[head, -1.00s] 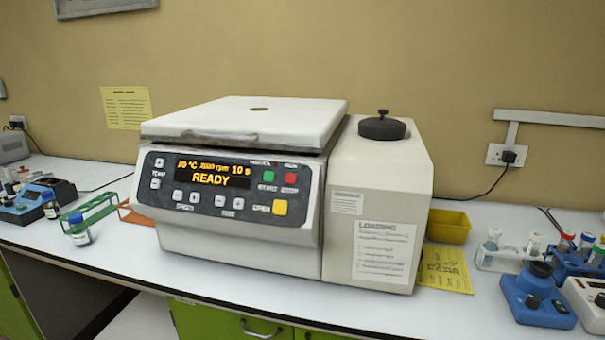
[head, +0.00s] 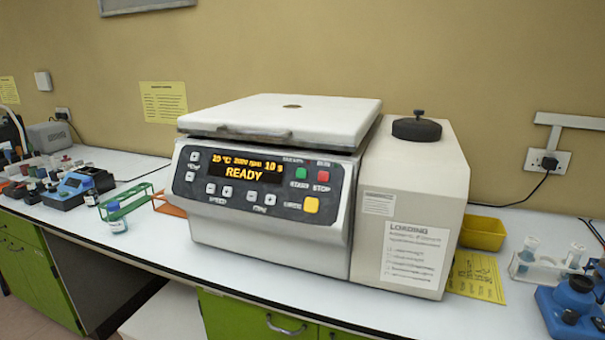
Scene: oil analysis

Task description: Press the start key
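The centrifuge (head: 270,240) stands on the white bench in the middle of the head view, with its lid (head: 285,118) down. Its lit display (head: 235,168) reads READY, with a temperature, an rpm value and 10 s above it. The green start key (head: 302,173) is at the right of the front panel. The red stop key (head: 323,176) is just right of it, and a yellow key (head: 311,205) sits below them. Nothing covers the panel. Neither of my grippers is in view.
A grey unit with a black knob (head: 417,128) adjoins the centrifuge on the right. A yellow bin (head: 482,233) and a blue device (head: 572,308) stand further right. A green rack (head: 128,203) and a blue-capped bottle (head: 116,218) stand on the left. The bench front is clear.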

